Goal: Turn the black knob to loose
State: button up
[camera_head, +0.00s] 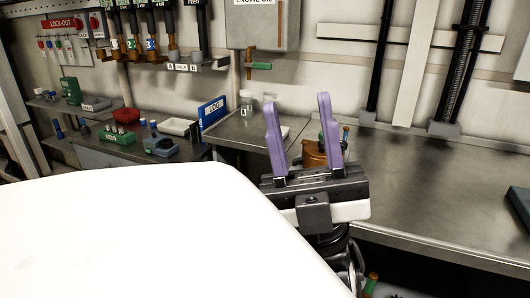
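My gripper (297,100) is right of the picture's middle, with its two purple fingers pointing up and spread wide apart. It is open, with nothing visible between the fingers. It shows in front of the metal counter and partly covers an orange-brown object (314,153) behind it. I cannot make out a black knob with a loose marking in this view. The large white shape at lower left hides much of the near area.
A steel counter (430,190) runs along the right, mostly bare, with a dark object (519,205) at its right edge. A blue LOG binder (213,111), a white tray (175,126) and a green rack (117,135) stand left. An ENGINE OIL tank (262,25) with a green-handled tap (259,66) hangs behind.

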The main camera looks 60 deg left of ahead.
aim_at(343, 144)
jog(key=u, duration=1.45)
